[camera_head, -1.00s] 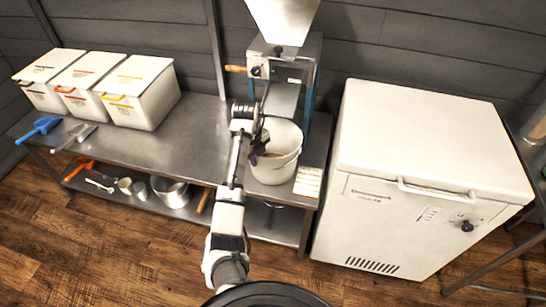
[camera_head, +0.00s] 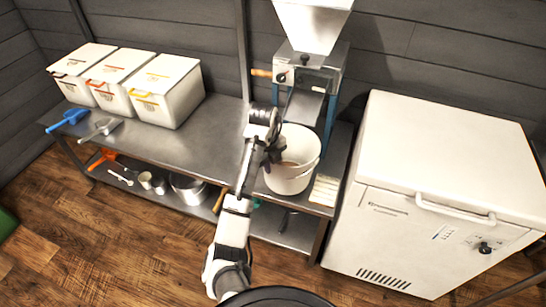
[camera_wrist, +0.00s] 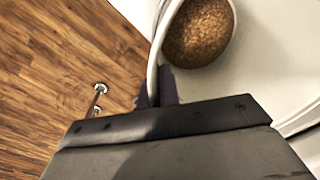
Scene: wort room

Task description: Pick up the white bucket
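The white bucket (camera_head: 287,184) stands upright at the right end of the steel table, in front of the grain mill. In the wrist view the bucket's rim (camera_wrist: 156,48) runs down between my two dark purple fingers, and brown grain (camera_wrist: 199,32) shows inside. My gripper (camera_head: 274,156) is at the bucket's left rim, one finger inside and one outside. In the wrist view my gripper (camera_wrist: 156,90) appears shut on the rim, with the fingers close together. The fingertips are partly hidden by the gripper body.
The mill (camera_head: 310,75) stands close behind the bucket. A pale card (camera_head: 325,190) lies to its right, and a white chest freezer (camera_head: 440,150) is further right. White bins (camera_head: 168,92) and scoops (camera_head: 70,120) are on the left. The table's middle (camera_head: 200,135) is clear.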

